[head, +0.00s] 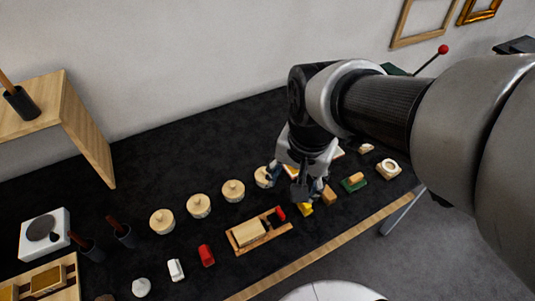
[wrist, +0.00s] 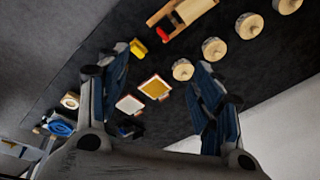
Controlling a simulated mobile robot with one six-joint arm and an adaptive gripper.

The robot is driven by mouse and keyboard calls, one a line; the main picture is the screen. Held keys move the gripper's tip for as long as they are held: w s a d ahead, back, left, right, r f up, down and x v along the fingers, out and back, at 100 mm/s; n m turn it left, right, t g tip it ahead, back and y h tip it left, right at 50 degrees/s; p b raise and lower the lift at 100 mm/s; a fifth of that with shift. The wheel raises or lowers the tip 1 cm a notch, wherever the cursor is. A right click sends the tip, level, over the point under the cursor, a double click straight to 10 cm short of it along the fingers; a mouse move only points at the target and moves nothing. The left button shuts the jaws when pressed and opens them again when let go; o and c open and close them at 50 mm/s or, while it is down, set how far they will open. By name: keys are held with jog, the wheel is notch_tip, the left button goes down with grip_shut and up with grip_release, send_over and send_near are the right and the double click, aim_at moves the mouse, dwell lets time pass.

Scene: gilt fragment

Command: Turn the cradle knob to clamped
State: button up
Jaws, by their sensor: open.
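A wooden cradle (head: 240,247) holding a pale block lies on the dark table, front centre in the head view. A small red piece (head: 280,212), which looks like its knob, sits at its right end; its setting is too small to read. In the wrist view the cradle (wrist: 205,8) is at the top edge, partly cut off, with the red piece (wrist: 162,34) at its near end. My gripper (head: 303,192) is open and empty, above the table just right of the red piece in the head view. Its two fingers are spread apart in the wrist view (wrist: 160,62).
Several round lidded wooden pots (head: 198,205) stand in a row behind the cradle. A yellow piece (head: 306,209) lies just below my gripper. A red block (head: 206,255) and a white block (head: 176,269) lie left of the cradle. A wooden strip (head: 310,252) runs along the front edge.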

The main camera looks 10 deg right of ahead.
jog(key=w+f+m+g+p, duration=0.2)
jog(key=w+f+m, duration=0.5)
jog(key=b, duration=0.6)
send_near(280, 212)
notch_tip(280, 212, down, 9)
jog(key=shift+w+d+r, duration=0.1)
jog(key=shift+w, duration=0.05)
jog(key=shift+c, duration=0.4)
jog(key=c, duration=1)
